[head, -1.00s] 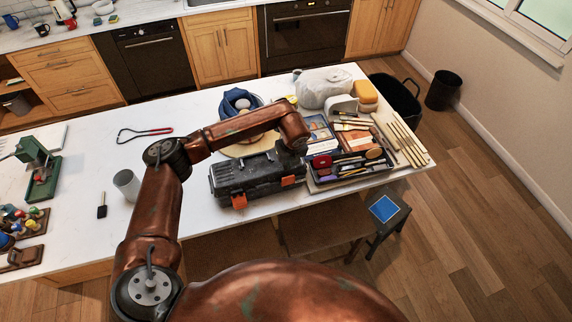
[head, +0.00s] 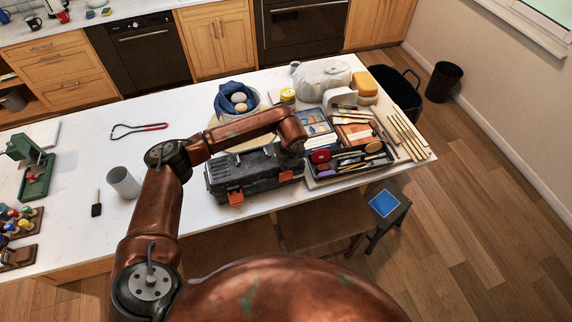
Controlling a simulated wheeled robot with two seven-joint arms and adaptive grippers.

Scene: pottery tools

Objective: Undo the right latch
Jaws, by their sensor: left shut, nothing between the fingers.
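A black toolbox (head: 232,172) with two orange latches on its front stands near the front edge of the white table. The left latch (head: 236,198) shows clearly. The right latch (head: 285,176) is lower right of the lid, just below my left gripper. My left gripper (head: 290,155) is shut and empty, pointing down at the toolbox's right end. My copper wrist covers part of the lid there, and I cannot tell whether the fingers touch the latch. Whether the right latch is fastened is too small to tell. My right gripper is out of view.
A tray of tools (head: 350,165) sits close to the toolbox's right. Behind are a bowl with a blue cloth (head: 230,92) and a bagged clay block (head: 322,80). A grey cylinder (head: 123,182) stands left. The table between it and the toolbox is partly clear, under my arm.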

